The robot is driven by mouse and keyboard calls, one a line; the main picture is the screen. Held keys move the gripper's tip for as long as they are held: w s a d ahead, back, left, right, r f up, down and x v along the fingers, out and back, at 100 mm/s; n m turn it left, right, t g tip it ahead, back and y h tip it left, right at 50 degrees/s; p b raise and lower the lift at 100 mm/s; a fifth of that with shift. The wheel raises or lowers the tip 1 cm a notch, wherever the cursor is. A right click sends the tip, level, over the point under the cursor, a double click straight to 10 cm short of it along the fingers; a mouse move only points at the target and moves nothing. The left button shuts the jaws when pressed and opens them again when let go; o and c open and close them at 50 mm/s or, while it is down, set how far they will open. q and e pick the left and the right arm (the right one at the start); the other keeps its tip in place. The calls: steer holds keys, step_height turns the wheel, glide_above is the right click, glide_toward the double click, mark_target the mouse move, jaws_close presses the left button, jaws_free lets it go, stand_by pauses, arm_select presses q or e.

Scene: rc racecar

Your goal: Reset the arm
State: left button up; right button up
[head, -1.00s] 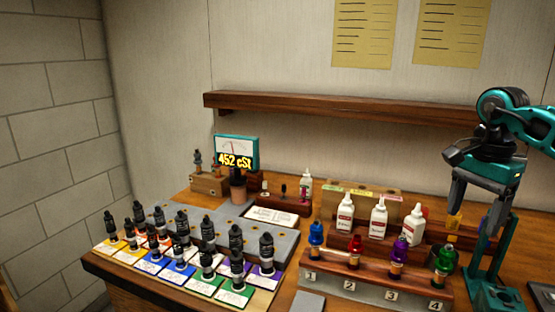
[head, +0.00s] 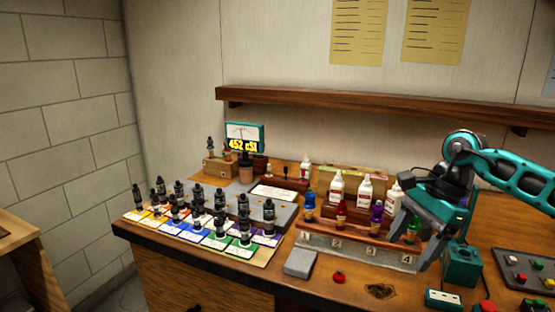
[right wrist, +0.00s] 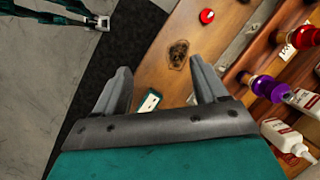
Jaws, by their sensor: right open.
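My right arm comes in from the right in the head view. Its gripper (head: 416,240) is over the right end of the numbered bottle rack (head: 350,252), tilted downward, and partly hides the rack and the green-capped bottle (head: 412,232). In the right wrist view its two grey fingers (right wrist: 160,75) are spread with nothing between them, above the wooden bench. A teal arm part, seemingly my left gripper (right wrist: 103,23), shows at the upper left of that view; its finger state is too small to tell. My left arm is not in the head view.
Several dark bottles stand on coloured cards (head: 225,243) at the bench's left. White bottles (head: 365,192) stand behind the rack. A grey pad (head: 299,262), a red button (head: 338,277) and a button panel (head: 530,270) lie toward the front and right. A wooden shelf (head: 380,110) spans the wall.

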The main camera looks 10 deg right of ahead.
steer(key=s+a+f+m+t+y, duration=0.25)
steer(key=a+m+y, duration=0.45)
steer(key=a, duration=0.6)
steer(key=s+a+f+m+t+y, duration=0.1)
steer(key=s+a+m+y, duration=0.2)
steer(key=a+m+y, duration=0.7)
steer(key=s+d+f+m+t+h, duration=0.15)
steer(key=f+m+t+h, duration=0.5)
steer(key=m, duration=0.65)
steer(key=d+f+m+t+h, duration=0.3)
steer(key=f+m+t+h, duration=0.35)
steer(key=m, duration=0.75)
steer(key=s+d+f+m+g+h, duration=0.2)
steer(key=s+d+f+m+h, duration=0.1)
steer(key=s+f+m, duration=0.2)
steer(key=s+d+f+m+g+h, duration=0.3)
steer(key=s+f+m, duration=0.2)
steer(key=s+f, duration=0.2)
steer(key=shift+s+d+f+g, duration=0.2)
steer(key=shift+s+d+g, duration=0.05)
steer(key=shift+g, duration=0.1)
